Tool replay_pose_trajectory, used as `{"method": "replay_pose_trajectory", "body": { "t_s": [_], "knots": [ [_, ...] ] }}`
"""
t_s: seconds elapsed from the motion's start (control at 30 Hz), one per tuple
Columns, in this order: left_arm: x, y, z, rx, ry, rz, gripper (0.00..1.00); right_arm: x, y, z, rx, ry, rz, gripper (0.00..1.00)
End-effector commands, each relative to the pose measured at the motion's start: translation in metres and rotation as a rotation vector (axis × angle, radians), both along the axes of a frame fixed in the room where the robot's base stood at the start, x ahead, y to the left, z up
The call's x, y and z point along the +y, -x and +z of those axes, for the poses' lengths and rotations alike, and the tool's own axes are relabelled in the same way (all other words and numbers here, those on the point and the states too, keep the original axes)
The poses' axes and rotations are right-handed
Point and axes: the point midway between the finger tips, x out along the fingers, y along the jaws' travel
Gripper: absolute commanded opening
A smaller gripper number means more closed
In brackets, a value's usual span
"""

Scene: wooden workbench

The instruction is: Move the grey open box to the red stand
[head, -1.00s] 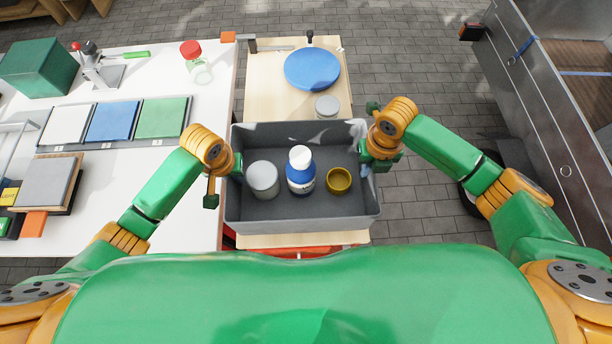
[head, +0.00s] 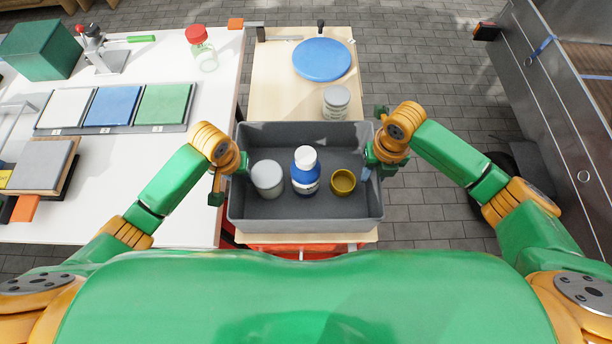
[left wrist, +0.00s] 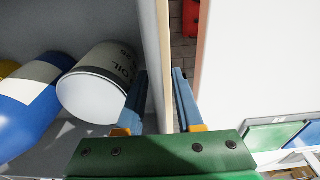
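The grey open box (head: 305,212) is in the middle of the head view, over a narrow light-wood top. It holds a grey tin (head: 267,180), a blue bottle with white cap (head: 305,172) and a yellow-brown cup (head: 343,182). My left gripper (head: 239,166) is at its left wall; in the left wrist view its blue fingers (left wrist: 158,85) are shut on that wall, one on each side. My right gripper (head: 371,165) is shut on the right wall; its fingertips are partly hidden. Something red (head: 310,249) shows below the front wooden edge; I cannot tell if it is the red stand.
On the wooden top (head: 275,90) behind the box are a grey tin (head: 336,103) and a blue disc (head: 322,60). A white table (head: 185,215) at left holds coloured tiles, a red-lidded jar (head: 202,48) and a green box (head: 42,50). A metal cabinet (head: 545,75) stands at right.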

Motion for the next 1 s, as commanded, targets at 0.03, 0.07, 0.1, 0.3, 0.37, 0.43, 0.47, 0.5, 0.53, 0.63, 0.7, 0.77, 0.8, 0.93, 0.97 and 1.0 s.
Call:
{"method": "replay_pose_trajectory", "body": {
  "t_s": [0.03, 0.07, 0.1, 0.3, 0.37, 0.43, 0.47, 0.5, 0.53, 0.63, 0.7, 0.77, 0.8, 0.93, 0.97, 1.0],
  "knots": [
    [0.000, 0.000, 0.000, 0.000, 0.000, 0.000, 0.36, 0.000, 0.000, 0.000, 0.000, 0.000, 0.000, 0.36],
    [0.000, 0.000, 0.000, 0.000, 0.000, 0.000, 0.36, 0.000, 0.000, 0.000, 0.000, 0.000, 0.000, 0.36],
    [0.000, 0.000, 0.000, 0.000, 0.000, 0.000, 0.36, 0.000, 0.000, 0.000, 0.000, -0.001, 0.000, 0.36],
    [-0.001, 0.001, 0.022, -0.006, 0.002, 0.000, 0.36, 0.000, 0.000, 0.001, 0.000, -0.001, 0.000, 0.36],
    [-0.001, 0.003, 0.039, -0.008, 0.004, -0.002, 0.36, 0.000, 0.000, 0.001, 0.000, -0.001, 0.000, 0.36],
    [-0.001, 0.006, 0.060, -0.008, 0.003, -0.002, 0.36, 0.000, 0.000, 0.000, 0.000, -0.001, 0.001, 0.36],
    [-0.001, 0.007, 0.070, -0.009, 0.002, -0.002, 0.36, 0.000, 0.000, 0.000, 0.000, -0.001, 0.000, 0.36],
    [-0.001, 0.008, 0.081, -0.009, 0.002, -0.002, 0.36, 0.000, 0.000, 0.000, 0.000, -0.001, 0.001, 0.36],
    [-0.001, 0.009, 0.089, -0.009, 0.001, -0.003, 0.36, 0.000, 0.000, 0.000, 0.000, -0.001, 0.001, 0.36],
    [0.000, 0.011, 0.108, -0.012, -0.005, -0.004, 0.36, 0.000, 0.000, 0.000, 0.000, -0.001, 0.001, 0.36],
    [0.000, 0.012, 0.115, -0.009, -0.004, -0.004, 0.36, 0.000, 0.000, 0.000, 0.000, -0.001, 0.000, 0.36],
    [0.000, 0.014, 0.118, -0.006, -0.003, -0.002, 0.36, 0.000, 0.000, 0.001, -0.001, -0.001, 0.001, 0.36],
    [0.000, 0.014, 0.120, -0.003, -0.002, -0.002, 0.36, 0.001, 0.000, 0.003, -0.001, -0.002, 0.001, 0.36],
    [-0.001, 0.015, 0.120, -0.001, -0.001, 0.000, 0.36, 0.000, -0.001, 0.028, -0.005, -0.002, 0.002, 0.36],
    [-0.001, 0.015, 0.120, -0.001, -0.001, 0.000, 0.36, 0.000, -0.001, 0.036, -0.007, -0.001, 0.003, 0.36],
    [-0.001, 0.015, 0.120, -0.001, -0.001, 0.000, 0.36, 0.000, -0.002, 0.049, -0.008, -0.003, 0.001, 0.36]
  ]
}}
